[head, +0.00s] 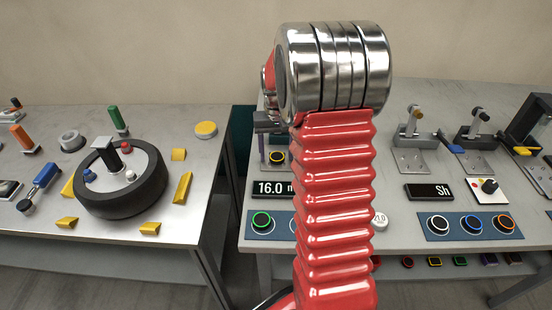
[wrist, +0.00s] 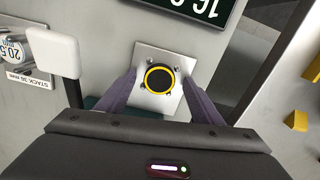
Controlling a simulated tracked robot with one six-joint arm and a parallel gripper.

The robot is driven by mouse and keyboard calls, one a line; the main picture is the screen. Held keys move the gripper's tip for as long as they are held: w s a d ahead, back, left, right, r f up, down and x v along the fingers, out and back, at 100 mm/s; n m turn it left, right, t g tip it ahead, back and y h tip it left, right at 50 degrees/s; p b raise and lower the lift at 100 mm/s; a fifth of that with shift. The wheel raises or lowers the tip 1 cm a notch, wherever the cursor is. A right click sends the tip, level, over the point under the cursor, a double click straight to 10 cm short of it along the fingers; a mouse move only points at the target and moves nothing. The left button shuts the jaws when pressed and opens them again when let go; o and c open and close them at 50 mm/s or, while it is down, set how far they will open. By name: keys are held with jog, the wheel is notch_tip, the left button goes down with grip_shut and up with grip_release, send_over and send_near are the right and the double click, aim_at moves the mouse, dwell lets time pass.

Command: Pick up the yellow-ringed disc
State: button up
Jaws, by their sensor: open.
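The yellow-ringed disc (wrist: 160,78) is a small black disc with a bright yellow rim. It lies on a square metal plate (wrist: 150,104) with small pegs around the disc. It also shows in the head view (head: 277,157), just left of my red bellows arm. My gripper (wrist: 159,82) is open, with one grey-purple finger on each side of the disc in the wrist view. The disc shows between the fingers; I cannot tell how far above it they are. In the head view my gripper is mostly hidden behind my arm.
A black display reading 16.0 (head: 273,188) stands close to the plate. A white block (wrist: 52,53) stands beside the left finger in the wrist view. The left table holds a tyre (head: 122,200) and yellow blocks; a gap separates the tables. Levers and buttons stand at right.

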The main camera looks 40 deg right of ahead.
aim_at(277, 156)
dwell(0.4)
jog(key=c, duration=1.2)
jog(key=shift+r, duration=0.15)
notch_tip(277, 156, up, 10)
dwell(0.5)
